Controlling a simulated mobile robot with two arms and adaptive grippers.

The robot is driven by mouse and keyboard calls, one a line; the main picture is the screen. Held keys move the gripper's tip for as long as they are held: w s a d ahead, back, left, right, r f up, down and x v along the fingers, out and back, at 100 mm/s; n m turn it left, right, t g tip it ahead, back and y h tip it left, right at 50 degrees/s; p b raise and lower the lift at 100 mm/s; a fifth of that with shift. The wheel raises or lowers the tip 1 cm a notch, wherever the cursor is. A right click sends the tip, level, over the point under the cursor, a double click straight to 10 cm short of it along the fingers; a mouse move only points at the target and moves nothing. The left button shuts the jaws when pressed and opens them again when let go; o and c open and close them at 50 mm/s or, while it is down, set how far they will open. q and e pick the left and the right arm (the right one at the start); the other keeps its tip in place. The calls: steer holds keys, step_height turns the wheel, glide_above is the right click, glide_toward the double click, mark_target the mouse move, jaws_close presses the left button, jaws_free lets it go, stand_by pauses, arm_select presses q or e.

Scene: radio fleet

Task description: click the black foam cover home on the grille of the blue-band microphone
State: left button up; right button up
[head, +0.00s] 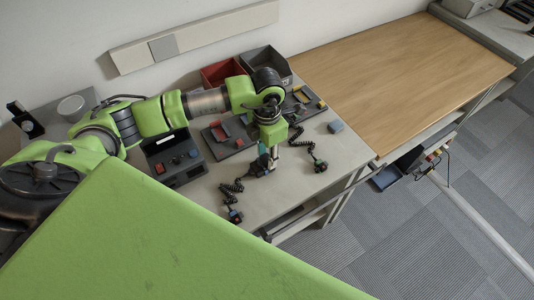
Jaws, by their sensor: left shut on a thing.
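My left gripper (267,157) points down over the grey table, at the end of the green arm that comes in from the left. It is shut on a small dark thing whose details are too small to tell. A dark microphone-like unit (259,167) lies directly under and beside it, with a coiled black cord running to the lower left. Another small dark unit (235,216) is at the cord's end near the front edge, and one (320,166) lies to the right. I cannot tell which has the blue band, nor make out the foam cover. My right gripper is not in view.
A black box with red buttons (175,160) stands left of the gripper. Dark trays (217,132) with red and yellow parts lie behind it, and red (220,73) and grey (266,55) bins stand at the wall. The wooden table (400,75) is clear.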

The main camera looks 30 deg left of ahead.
arm_select(q)
steer(key=o, duration=1.1)
step_height(320, 180, up, 12)
